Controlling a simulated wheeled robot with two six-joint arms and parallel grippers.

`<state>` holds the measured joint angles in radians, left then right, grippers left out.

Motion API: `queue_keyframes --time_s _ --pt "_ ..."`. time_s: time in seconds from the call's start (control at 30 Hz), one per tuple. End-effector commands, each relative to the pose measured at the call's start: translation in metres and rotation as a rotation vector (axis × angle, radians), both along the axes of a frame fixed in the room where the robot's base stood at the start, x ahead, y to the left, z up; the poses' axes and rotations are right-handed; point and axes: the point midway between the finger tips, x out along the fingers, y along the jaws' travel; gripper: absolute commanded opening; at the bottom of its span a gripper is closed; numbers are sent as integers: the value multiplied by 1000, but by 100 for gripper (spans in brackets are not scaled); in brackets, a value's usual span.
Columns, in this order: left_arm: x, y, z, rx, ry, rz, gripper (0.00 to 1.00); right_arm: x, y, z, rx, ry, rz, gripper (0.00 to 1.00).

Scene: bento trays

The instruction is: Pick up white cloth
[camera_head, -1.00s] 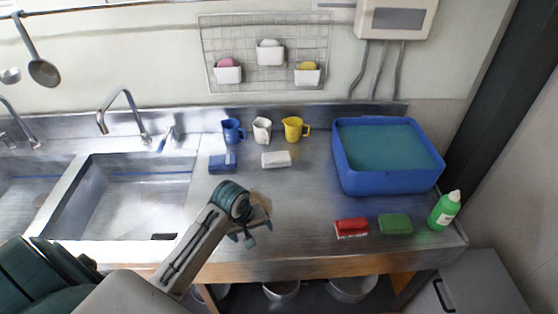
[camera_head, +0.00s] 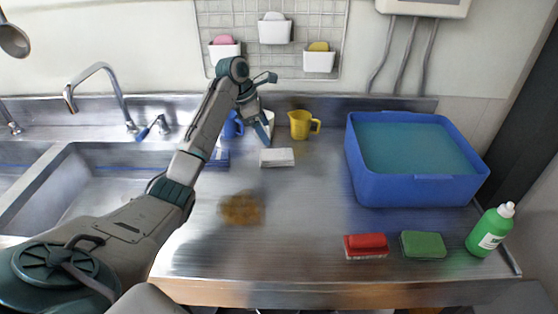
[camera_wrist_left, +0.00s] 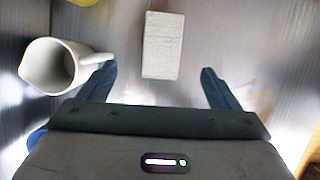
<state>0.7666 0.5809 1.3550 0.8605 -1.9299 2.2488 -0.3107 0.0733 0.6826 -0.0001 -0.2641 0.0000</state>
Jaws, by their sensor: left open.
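The white cloth (camera_head: 277,158) is a small folded block lying flat on the steel counter, in front of the cups. It also shows in the left wrist view (camera_wrist_left: 162,45), ahead of my gripper and between the lines of its two fingers. My left gripper (camera_head: 266,106) is raised above the counter near the white cup, up and to the left of the cloth. In the left wrist view my left gripper (camera_wrist_left: 158,85) is open and empty, its blue fingers wide apart. My right gripper is not in view.
A white cup (camera_wrist_left: 52,66) stands close beside the left finger. A yellow mug (camera_head: 300,125) stands behind the cloth, and a blue mug (camera_head: 232,126) is partly hidden by my arm. A blue tub (camera_head: 420,190) is at the right. A brown stain (camera_head: 241,208) marks the counter's clear middle.

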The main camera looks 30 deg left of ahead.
Motion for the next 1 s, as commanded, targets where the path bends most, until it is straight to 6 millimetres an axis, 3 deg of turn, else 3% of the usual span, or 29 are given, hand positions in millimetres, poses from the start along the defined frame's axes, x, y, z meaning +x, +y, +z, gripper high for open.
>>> queue_keyframes --time_s 0.3,0.7,1.0 --pt "9 -15 -42 1 2 -3 85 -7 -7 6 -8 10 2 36" --pt "15 -28 -91 2 1 -3 85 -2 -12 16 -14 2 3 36" --pt "16 -28 -95 4 0 -3 83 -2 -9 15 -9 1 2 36"
